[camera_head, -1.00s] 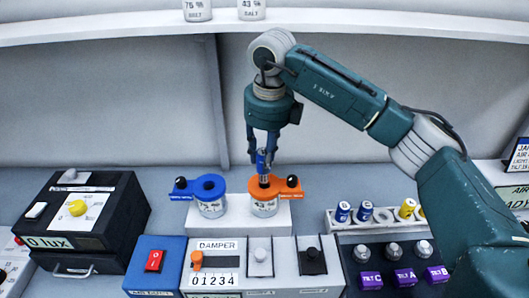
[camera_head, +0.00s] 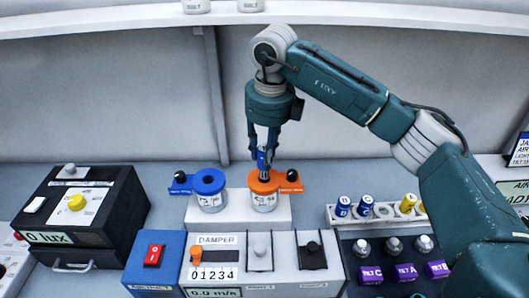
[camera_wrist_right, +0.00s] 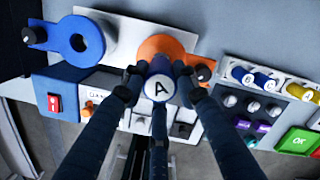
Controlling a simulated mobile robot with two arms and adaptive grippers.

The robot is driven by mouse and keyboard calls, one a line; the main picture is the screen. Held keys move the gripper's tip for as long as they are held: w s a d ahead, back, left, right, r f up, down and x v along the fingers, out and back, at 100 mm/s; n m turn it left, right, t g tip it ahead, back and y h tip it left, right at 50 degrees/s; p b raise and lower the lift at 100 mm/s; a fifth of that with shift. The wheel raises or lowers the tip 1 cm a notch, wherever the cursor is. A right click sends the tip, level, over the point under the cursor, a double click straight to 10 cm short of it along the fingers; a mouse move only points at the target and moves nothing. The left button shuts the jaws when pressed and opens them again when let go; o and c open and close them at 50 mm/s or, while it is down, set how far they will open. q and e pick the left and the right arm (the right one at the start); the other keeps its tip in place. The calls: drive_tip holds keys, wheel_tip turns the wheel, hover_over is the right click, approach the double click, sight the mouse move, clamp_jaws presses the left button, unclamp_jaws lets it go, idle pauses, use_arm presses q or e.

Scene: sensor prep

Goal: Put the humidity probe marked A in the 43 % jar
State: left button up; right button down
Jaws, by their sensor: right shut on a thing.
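The humidity probe marked A is a blue cylinder (camera_head: 262,160) with a white end cap, and the letter A shows on that cap in the right wrist view (camera_wrist_right: 159,88). My right gripper (camera_head: 265,152) points down and is shut on the probe. The probe is upright over the opening of the orange-lidded jar (camera_head: 264,200); its lower metal part is at the lid. I cannot tell how deep the tip is. The jar's label is too blurred to read surely. The orange lid also shows in the wrist view (camera_wrist_right: 166,46). My left gripper is out of view.
A blue-lidded jar (camera_head: 210,199) stands just left on the same white block (camera_head: 238,216). A rack (camera_head: 335,217) with blue and yellow probes is to the right. A black lux box (camera_head: 110,215) is at left, the damper panel (camera_head: 217,240) in front.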

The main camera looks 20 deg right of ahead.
drive_tip(key=shift+f+b, duration=0.2)
drive_tip(key=shift+b, duration=0.15)
idle(1.0)
drive_tip(key=shift+f+b, duration=1.95)
drive_tip(key=shift+f, duration=0.05)
idle(3.3)
drive_tip(key=c, duration=1)
unclamp_jaws()
drive_tip(key=shift+r, duration=0.1)
